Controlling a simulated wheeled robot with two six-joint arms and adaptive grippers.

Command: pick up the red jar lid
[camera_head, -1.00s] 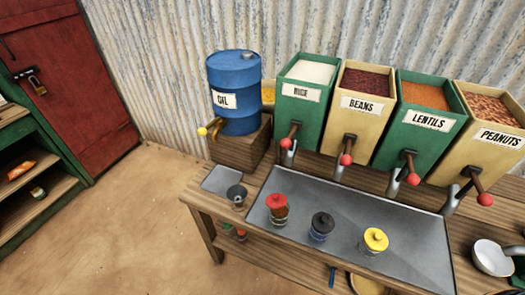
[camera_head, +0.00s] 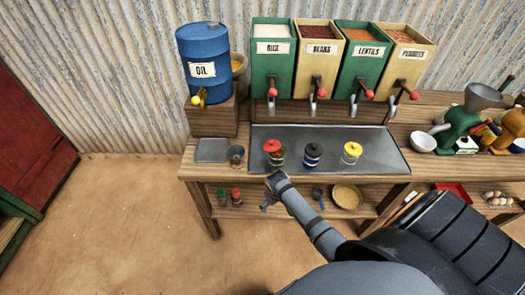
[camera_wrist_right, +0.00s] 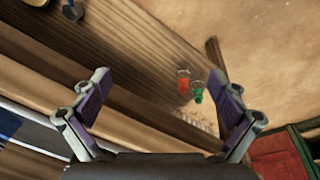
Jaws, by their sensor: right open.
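The red jar lid (camera_head: 273,146) sits on a small glass jar (camera_head: 276,160) on the grey metal tray of the bench, in the head view. My right gripper (camera_head: 269,192) is at the bench's front edge, in front of the red-lidded jar and apart from it. In the right wrist view my right gripper (camera_wrist_right: 163,88) is open, with nothing between its fingers. The red lid does not show in that view. My left gripper is not in view.
A small dark cup (camera_head: 236,155) stands left. Dispensers with red-knobbed levers (camera_head: 317,88) stand behind. Red (camera_wrist_right: 183,85) and green (camera_wrist_right: 198,96) shakers are on the lower shelf.

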